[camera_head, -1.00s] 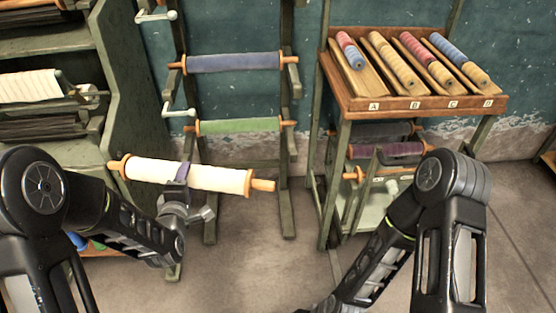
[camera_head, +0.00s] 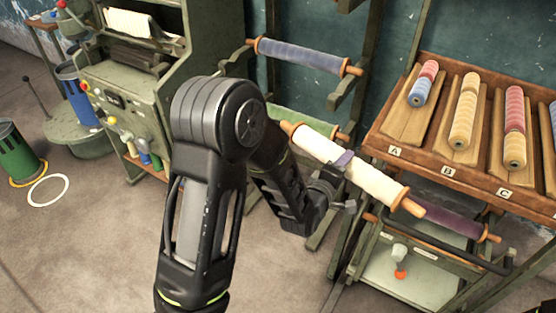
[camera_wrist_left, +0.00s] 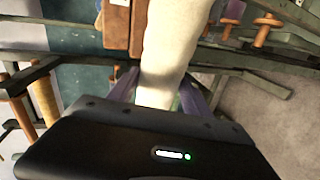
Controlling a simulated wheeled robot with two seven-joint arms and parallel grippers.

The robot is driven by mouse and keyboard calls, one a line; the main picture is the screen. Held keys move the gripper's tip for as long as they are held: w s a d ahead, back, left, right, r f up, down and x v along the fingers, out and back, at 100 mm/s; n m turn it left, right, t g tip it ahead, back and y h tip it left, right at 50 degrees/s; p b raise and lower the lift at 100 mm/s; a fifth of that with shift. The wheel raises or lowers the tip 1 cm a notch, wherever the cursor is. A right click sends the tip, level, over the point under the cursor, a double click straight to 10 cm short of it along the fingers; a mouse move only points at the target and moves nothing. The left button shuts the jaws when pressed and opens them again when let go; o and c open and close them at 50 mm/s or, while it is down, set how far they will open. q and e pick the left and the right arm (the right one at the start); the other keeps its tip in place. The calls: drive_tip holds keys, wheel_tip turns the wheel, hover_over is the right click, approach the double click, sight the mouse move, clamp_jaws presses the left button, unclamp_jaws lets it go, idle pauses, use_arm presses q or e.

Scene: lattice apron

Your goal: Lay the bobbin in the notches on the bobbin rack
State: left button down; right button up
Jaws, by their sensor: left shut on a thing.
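A cream bobbin (camera_head: 380,186) with orange wooden ends is held in my left gripper (camera_head: 340,170), which is shut around its middle. The bobbin is tilted in the head view, its right end lower. In the left wrist view the bobbin (camera_wrist_left: 168,48) runs up from between the fingers. Behind it stands a green upright rack (camera_head: 368,58) carrying a blue bobbin (camera_head: 305,55) and a partly hidden green bobbin (camera_head: 300,119). The held bobbin overlaps the green one in the picture. A purple bobbin (camera_head: 455,219) lies on the lower stand at right. My right gripper is out of view.
A wooden tray stand (camera_head: 412,160) with lettered boards and coloured rolls is close at right. A dark bar (camera_head: 440,243) crosses its lower front. A green machine (camera_head: 120,95) stands at left. The floor (camera_head: 90,235) at lower left is mostly clear.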

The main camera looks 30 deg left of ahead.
use_arm(q)
drive_tip(key=shift+w+d+r, duration=0.1)
drive_tip(key=shift+d, duration=0.15)
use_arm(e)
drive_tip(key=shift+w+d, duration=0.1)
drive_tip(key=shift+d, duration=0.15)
use_arm(q)
drive_tip(key=shift+a, duration=0.1)
